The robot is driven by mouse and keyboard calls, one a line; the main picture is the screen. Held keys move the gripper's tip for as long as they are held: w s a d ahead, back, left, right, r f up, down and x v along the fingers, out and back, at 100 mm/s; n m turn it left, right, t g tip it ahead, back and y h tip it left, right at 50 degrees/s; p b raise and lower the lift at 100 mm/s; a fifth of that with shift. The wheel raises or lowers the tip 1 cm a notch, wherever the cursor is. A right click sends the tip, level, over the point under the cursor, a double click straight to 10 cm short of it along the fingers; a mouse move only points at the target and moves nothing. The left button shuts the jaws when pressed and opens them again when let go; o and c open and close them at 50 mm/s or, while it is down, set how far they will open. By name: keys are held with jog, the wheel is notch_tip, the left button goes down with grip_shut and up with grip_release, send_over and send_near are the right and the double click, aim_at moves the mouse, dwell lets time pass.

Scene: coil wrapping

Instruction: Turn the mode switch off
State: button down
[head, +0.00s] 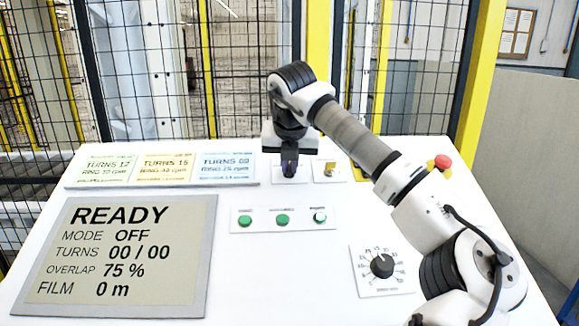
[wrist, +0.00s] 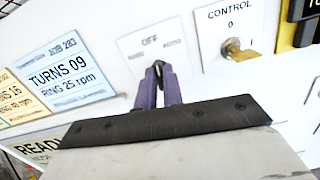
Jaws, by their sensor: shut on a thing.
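The mode switch is a white plate (wrist: 150,42) marked OFF at its top, with a small dark knob (wrist: 158,66) in the middle. In the head view its plate (head: 303,173) shows behind my gripper (head: 289,171). My gripper has purple fingers, which also show in the wrist view (wrist: 158,84). The fingers are shut on the dark knob, which points up towards OFF and is partly hidden by them. The grey display (head: 120,255) at the left reads READY, MODE OFF, TURNS 00 / 00, OVERLAP 75 %, FILM 0 m.
A key switch (wrist: 235,50) marked CONTROL sits just right of the mode switch. A red emergency button (head: 442,162) is at the far right. Three green buttons (head: 282,219) and a black dial (head: 382,266) are nearer. Three job cards (head: 165,169) lie left.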

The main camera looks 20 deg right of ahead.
jog(key=shift+r+n, duration=0.1)
jog(key=shift+n, duration=0.5)
jog(key=c, duration=1.5)
grip_release()
jog(key=b+v, duration=0.3)
jog(key=v, duration=1)
jog(key=shift+s+r, duration=0.15)
jog(key=shift+r, duration=0.15)
